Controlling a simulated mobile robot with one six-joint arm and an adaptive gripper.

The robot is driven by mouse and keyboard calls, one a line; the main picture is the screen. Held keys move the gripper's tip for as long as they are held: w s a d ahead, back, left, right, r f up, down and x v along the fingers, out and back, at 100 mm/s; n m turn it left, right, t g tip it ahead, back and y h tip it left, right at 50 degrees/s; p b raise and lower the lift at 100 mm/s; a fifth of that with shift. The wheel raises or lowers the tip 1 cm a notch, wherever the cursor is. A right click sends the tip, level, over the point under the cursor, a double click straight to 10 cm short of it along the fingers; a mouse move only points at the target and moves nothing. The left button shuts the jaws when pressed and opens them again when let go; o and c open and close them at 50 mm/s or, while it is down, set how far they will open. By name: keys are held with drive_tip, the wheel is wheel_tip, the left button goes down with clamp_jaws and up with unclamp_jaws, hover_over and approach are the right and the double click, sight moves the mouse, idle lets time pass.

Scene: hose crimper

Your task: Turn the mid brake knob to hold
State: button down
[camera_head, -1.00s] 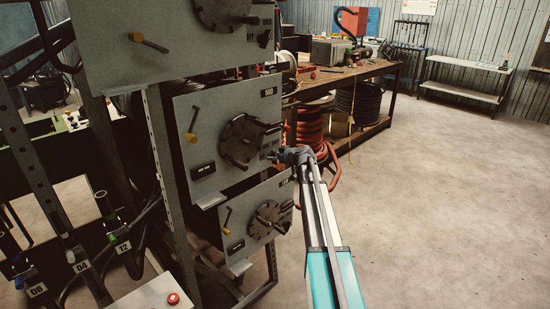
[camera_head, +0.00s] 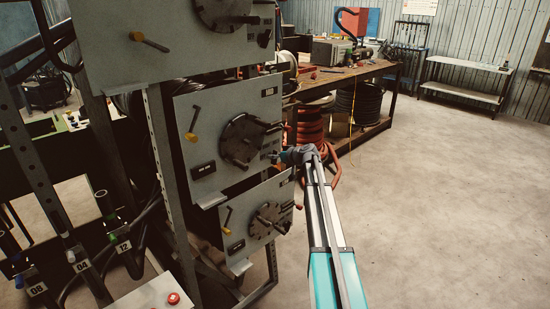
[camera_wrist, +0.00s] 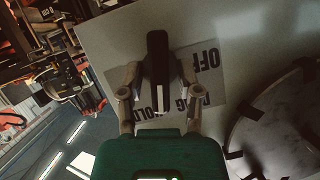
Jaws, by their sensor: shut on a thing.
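The middle grey panel (camera_head: 215,110), marked MID, carries a large round dark hub. My gripper (camera_head: 277,157) is at this panel's lower right edge, where the knob is too small and covered to make out. In the wrist view the dark bar-shaped brake knob (camera_wrist: 157,55) stands between the two fingers of my gripper (camera_wrist: 161,72), which are closed about it. A label (camera_wrist: 205,80) behind the knob reads OFF, DRAG and HOLD, partly covered. The knob's lower end in the picture lies close to the word HOLD.
Similar panels sit above (camera_head: 170,45) and below (camera_head: 250,222) the middle one. The round hub (camera_wrist: 280,120) is close to the right of my gripper in the wrist view. A workbench (camera_head: 345,75) stands behind. The floor at right is clear.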

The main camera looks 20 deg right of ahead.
drive_tip(key=shift+d+m+y+b, duration=0.15)
drive_tip(key=shift+m+y+b, duration=0.2)
drive_tip(key=shift+m+y, duration=0.55)
drive_tip(key=c, duration=0.6)
unclamp_jaws()
drive_tip(key=shift+s, duration=0.15)
